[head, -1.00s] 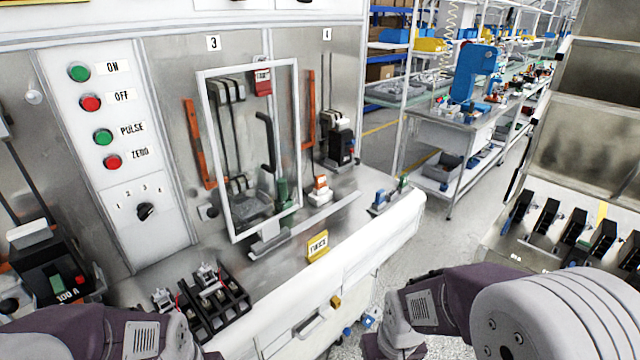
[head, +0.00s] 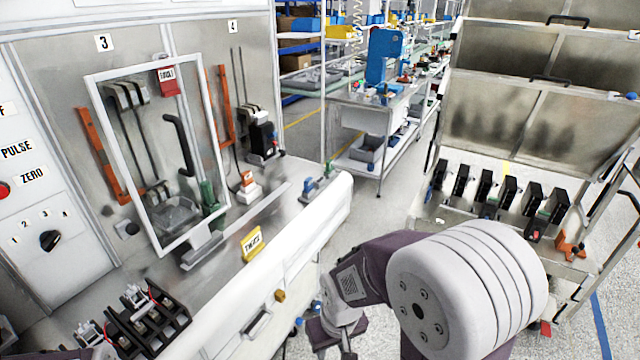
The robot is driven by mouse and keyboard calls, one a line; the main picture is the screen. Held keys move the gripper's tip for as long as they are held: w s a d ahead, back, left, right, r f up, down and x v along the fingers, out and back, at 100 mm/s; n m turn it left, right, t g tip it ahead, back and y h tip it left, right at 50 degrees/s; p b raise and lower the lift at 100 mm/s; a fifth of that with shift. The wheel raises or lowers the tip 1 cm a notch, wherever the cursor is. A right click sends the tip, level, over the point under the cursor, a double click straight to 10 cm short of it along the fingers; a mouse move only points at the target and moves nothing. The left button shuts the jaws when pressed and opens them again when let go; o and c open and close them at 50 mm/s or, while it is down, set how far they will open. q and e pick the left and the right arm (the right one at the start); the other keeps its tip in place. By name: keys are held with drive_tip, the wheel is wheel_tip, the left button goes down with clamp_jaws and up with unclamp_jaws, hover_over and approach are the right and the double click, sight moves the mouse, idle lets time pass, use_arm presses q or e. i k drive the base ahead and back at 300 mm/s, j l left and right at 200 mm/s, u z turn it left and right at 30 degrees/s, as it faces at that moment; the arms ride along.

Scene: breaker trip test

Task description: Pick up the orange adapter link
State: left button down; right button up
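An orange piece (head: 570,248) sits at the right front of the cart with the black breakers; it may be the adapter link, but its shape is small. Another small orange piece (head: 248,180) stands on a white base on the bench, beside the framed clear door. I cannot tell for certain which one is the adapter link. My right gripper (head: 337,346) is at the bottom centre, in front of the bench and apart from both pieces. Its fingers are partly cut off, so its opening is unclear. My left gripper is out of view; only a bit of that arm shows bottom left.
The steel bench (head: 215,300) runs along the left, with a yellow tag (head: 252,243) and a black terminal block (head: 150,322) on it. The breaker cart (head: 470,225) stands right, under raised metal panels. Bare floor lies between bench and cart.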

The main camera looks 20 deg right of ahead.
sight(247, 178)
drive_tip(key=i+l+u, duration=0.2)
drive_tip(key=l+u, duration=0.2)
drive_tip(key=l, duration=0.15)
drive_tip(key=i+l+u, duration=0.1)
drive_tip(key=l+u, duration=0.3)
drive_tip(key=l, duration=0.25)
drive_tip(key=l+u, duration=0.35)
drive_tip(key=l, duration=0.25)
drive_tip(key=l+u, duration=0.4)
drive_tip(key=l, duration=0.3)
